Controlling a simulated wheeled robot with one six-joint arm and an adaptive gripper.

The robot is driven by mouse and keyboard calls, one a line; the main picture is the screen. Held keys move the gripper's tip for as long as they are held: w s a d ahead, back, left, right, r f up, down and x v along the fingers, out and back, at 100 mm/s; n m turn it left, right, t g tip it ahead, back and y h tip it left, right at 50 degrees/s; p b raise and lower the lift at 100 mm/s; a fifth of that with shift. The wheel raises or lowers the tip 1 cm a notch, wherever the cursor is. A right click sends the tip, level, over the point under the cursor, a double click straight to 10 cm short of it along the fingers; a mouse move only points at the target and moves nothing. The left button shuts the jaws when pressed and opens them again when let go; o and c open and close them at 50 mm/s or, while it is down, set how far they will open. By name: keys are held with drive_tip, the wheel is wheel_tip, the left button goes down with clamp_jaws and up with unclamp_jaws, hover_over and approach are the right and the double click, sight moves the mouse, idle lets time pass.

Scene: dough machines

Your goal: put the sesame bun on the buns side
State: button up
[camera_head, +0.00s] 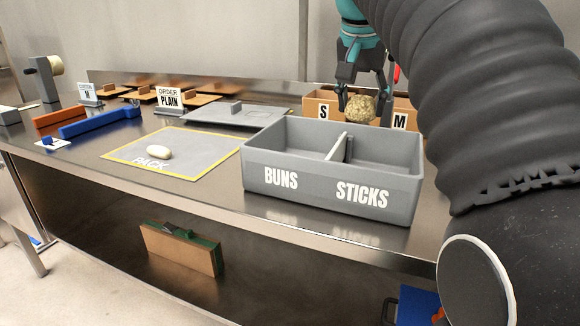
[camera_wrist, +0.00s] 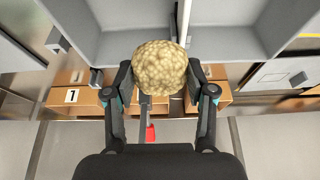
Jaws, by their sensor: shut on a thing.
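The sesame bun (camera_head: 361,108) is round and tan with a seeded surface. My gripper (camera_head: 360,104) is shut on it and holds it in the air behind the grey two-part bin (camera_head: 330,190). The bin's left compartment is marked BUNS (camera_head: 281,178) and the right one STICKS (camera_head: 362,194), with a thin divider (camera_head: 338,148) between. In the wrist view the bun (camera_wrist: 159,68) sits between both fingers, near the bin's edge and the divider (camera_wrist: 184,22). Both compartments look empty in the head view, though their floors are partly hidden.
A pale dough piece (camera_head: 158,152) lies on the yellow-edged PACK mat (camera_head: 200,150). Cardboard boxes marked S (camera_head: 322,112) and M (camera_head: 400,120) stand behind the bin. An ORDER PLAIN sign (camera_head: 168,97), a grey lid-like tray (camera_head: 240,115) and a blue bar (camera_head: 100,122) are further left.

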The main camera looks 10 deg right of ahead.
drive_tip(key=w+a+f, duration=0.1)
drive_tip(key=a+f, duration=0.1)
drive_tip(key=a, duration=0.1)
drive_tip(key=w+a+f, duration=0.1)
drive_tip(key=a+f, duration=0.1)
drive_tip(key=a, duration=0.2)
drive_tip(key=w+a+f, duration=0.1)
drive_tip(key=a+f, duration=0.2)
drive_tip(key=a, duration=0.1)
drive_tip(key=shift+w, duration=0.2)
drive_tip(key=shift+f+b, duration=0.55)
drive_tip(key=shift+f, duration=1.4)
drive_tip(key=shift+f, duration=0.15)
drive_tip(key=o, duration=1.2)
drive_tip(key=p+v, duration=0.1)
drive_tip(key=v, duration=1.1)
